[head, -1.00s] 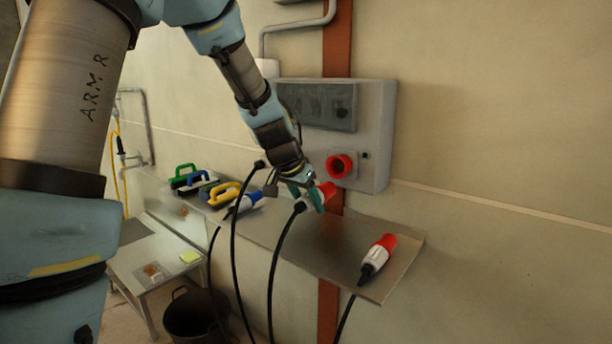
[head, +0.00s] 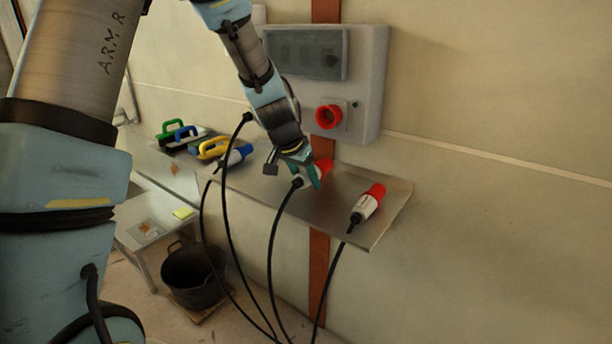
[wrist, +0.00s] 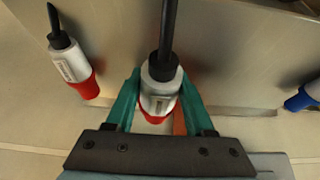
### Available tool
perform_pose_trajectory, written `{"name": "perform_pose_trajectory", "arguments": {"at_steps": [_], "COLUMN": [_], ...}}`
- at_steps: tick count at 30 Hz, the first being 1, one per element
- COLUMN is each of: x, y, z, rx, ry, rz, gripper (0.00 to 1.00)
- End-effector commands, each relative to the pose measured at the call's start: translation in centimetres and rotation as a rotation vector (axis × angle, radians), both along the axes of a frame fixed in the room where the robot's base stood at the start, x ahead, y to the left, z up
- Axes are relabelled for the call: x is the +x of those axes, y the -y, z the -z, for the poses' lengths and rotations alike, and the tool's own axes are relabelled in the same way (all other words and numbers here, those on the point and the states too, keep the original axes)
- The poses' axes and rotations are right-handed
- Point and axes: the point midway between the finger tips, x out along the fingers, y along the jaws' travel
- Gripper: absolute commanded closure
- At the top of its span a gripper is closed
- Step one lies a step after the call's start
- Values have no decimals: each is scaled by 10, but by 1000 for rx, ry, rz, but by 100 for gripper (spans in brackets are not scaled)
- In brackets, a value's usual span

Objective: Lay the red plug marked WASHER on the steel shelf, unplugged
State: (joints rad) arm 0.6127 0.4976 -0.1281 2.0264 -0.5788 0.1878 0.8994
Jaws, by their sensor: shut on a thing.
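My gripper (head: 308,178) is shut on a red-and-white plug (head: 321,168) with a black cable. In the head view the held plug is at or just above the steel shelf (head: 345,190), below the wall socket; I cannot tell if it touches. In the wrist view the green fingers grip the plug's pale body (wrist: 157,97), its red end toward the wall. A second red-and-white plug (head: 367,203) lies on the shelf to the right; it also shows in the wrist view (wrist: 72,66). I cannot read WASHER on either plug.
The red wall socket (head: 328,117) on the grey box (head: 368,70) is empty. A blue plug (head: 236,156) and several coloured-handled tools (head: 210,150) are on the shelf's left part. Cables hang over the front edge. Bare shelf shows between the two red plugs.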

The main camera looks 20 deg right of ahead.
Motion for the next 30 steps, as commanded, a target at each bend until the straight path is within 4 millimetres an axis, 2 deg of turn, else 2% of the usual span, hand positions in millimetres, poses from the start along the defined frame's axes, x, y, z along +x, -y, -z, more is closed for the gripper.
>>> {"name": "perform_pose_trajectory", "arguments": {"at_steps": [3, 12, 18, 26, 27, 30], "x": [0, 0, 0, 0, 0, 0], "y": [0, 0, 0, 0, 0, 0], "z": [17, 43, 51, 50, 50, 50], "rx": [-1, -1, -1, -1, -1, -1], "ry": [0, 1, 0, 0, 0, 0], "rz": [0, 1, 0, 0, 0, 0], "gripper": [100, 100, 100, 100, 44, 33]}}
